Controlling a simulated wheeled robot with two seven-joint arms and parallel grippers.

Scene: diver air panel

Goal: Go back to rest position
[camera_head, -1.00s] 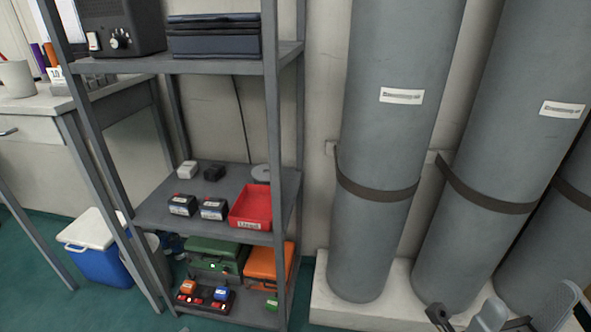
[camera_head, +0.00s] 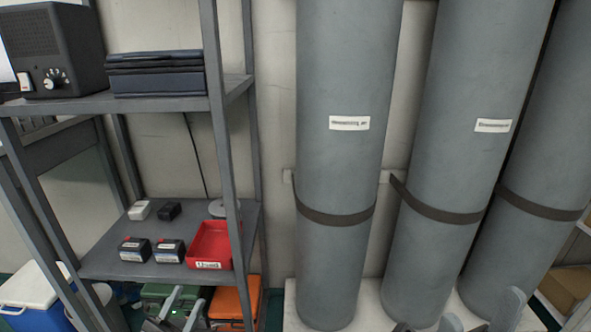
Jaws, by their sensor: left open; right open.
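My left gripper (camera_head: 183,307) shows at the bottom edge, left of centre, with two grey fingers apart. It is open and nothing shows between the fingers. It is seen in front of the lower part of the metal shelf (camera_head: 110,268). My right gripper (camera_head: 482,312) shows at the bottom right, in front of the foot of the grey cylinders. Its fingers are apart and it looks empty. Most of both arms is out of view.
Several tall grey cylinders (camera_head: 345,165) stand strapped at the wall. The shelf holds a red bin (camera_head: 209,246), small batteries (camera_head: 135,249), a dark case (camera_head: 156,74) and a radio-like box (camera_head: 52,50). Green (camera_head: 160,297) and orange (camera_head: 228,302) cases sit below. A blue cooler (camera_head: 38,300) is far left.

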